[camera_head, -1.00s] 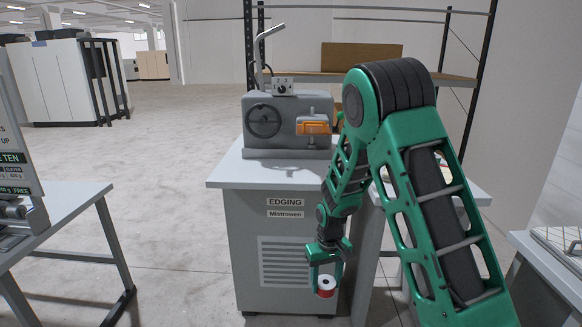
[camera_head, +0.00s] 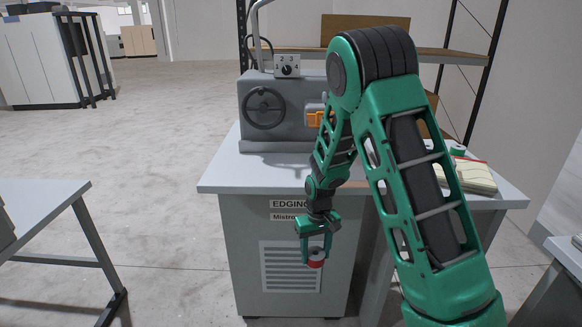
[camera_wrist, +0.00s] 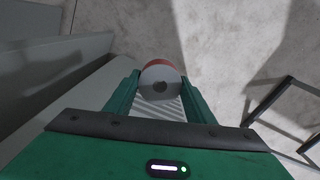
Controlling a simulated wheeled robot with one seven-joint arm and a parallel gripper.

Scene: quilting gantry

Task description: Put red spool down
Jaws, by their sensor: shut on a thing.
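The red spool (camera_head: 316,258) is a small roll with a white-grey end and a red side. My gripper (camera_head: 315,252) is shut on it and holds it in the air in front of the grey cabinet marked EDGING. In the wrist view the spool (camera_wrist: 161,82) sits between the fingertips, its pale round end with a dark centre hole facing the camera. Part of the spool is hidden by the fingers in the head view.
The cabinet's grey top (camera_head: 225,178) carries an edging machine (camera_head: 262,110) with a handwheel and dial. Its front left top is bare. Folded fabric (camera_head: 474,176) lies on the right part. Another table (camera_head: 45,205) stands at the left. A shelf rack is behind.

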